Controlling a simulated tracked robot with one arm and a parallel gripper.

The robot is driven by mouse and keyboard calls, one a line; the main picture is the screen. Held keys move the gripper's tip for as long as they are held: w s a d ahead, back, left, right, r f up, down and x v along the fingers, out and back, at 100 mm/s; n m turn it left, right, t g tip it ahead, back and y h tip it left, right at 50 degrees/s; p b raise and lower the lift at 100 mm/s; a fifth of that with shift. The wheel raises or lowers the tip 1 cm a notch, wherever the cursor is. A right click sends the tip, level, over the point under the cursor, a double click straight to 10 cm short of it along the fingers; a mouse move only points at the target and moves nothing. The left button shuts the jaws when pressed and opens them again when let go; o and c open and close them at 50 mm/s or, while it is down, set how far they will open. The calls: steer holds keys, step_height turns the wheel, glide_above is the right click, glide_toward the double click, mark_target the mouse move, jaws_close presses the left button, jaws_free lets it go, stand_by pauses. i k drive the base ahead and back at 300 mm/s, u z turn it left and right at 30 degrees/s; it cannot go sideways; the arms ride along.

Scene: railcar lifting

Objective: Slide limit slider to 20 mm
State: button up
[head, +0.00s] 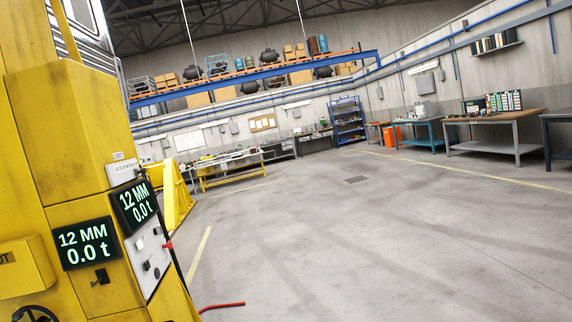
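A yellow lifting column (80,140) fills the left side of the head view, and the picture is tilted. A small white strip marked LIMIT (122,172) sits near the column's right edge. Its scale and slider are too small to read. Below it, a dark display (135,206) reads 12 MM and 0.0 t. A second display (86,243) on the neighbouring face reads the same. A light control panel (149,258) with several dark knobs and switches is under the first display. My gripper is not in view.
A black handwheel (35,313) and a dark switch (101,277) are on the column. A red-ended cable (222,306) lies on the floor by the column. The concrete floor (370,235) to the right is open. Workbenches (495,130) and a blue shelf (347,120) stand far back.

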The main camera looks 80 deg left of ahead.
mark_target(143, 170)
steer(key=i, duration=0.7)
steer(key=u, duration=3.55)
steer(key=i, duration=1)
steer(key=z, duration=0.1)
